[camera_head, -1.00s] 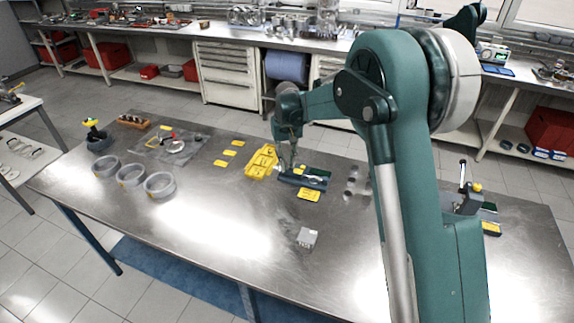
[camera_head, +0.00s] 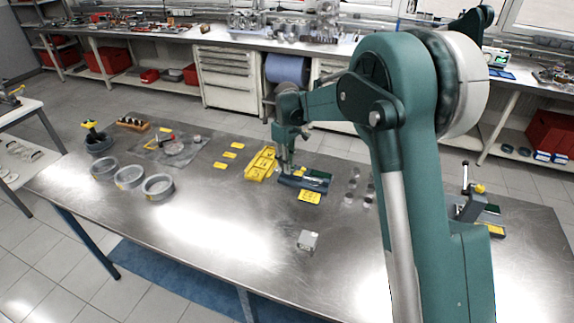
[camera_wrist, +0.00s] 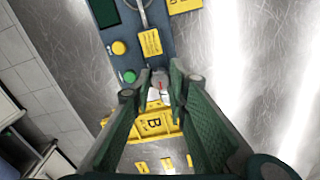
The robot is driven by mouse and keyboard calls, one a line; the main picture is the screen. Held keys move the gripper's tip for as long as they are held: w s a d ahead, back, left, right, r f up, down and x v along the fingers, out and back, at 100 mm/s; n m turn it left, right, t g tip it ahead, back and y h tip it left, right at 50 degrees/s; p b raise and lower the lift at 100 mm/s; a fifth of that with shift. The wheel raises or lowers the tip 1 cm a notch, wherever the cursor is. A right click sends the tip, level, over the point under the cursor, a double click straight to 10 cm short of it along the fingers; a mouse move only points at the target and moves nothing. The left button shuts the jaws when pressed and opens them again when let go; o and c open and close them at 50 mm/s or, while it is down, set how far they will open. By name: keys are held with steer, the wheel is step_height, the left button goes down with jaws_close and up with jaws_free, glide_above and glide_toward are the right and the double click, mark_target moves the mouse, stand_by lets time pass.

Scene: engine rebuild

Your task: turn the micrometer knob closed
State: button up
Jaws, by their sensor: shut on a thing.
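The micrometer stand is a blue-grey base (camera_head: 316,182) on the steel table, and it also shows in the wrist view (camera_wrist: 128,48). It carries a yellow button, a green button, a yellow label and a dark screen. The micrometer knob (camera_wrist: 159,80) is a small grey piece with a red mark at the base's near end. My gripper (camera_wrist: 161,78) points down there with its green fingers on both sides of the knob, shut on it. In the head view my gripper (camera_head: 288,165) is at the stand's left end, and the knob is too small to make out.
A yellow tray (camera_head: 261,164) marked B lies close to the left of my gripper; the wrist view shows it below the knob (camera_wrist: 140,127). A yellow label plate (camera_head: 310,197) lies in front of the stand. A small metal block (camera_head: 308,240) stands nearer, with bare table around it.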

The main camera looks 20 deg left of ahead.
stand_by(0.4)
steer(key=o, duration=0.9)
steer(key=shift+r, duration=0.1)
steer(key=shift+r, duration=5.95)
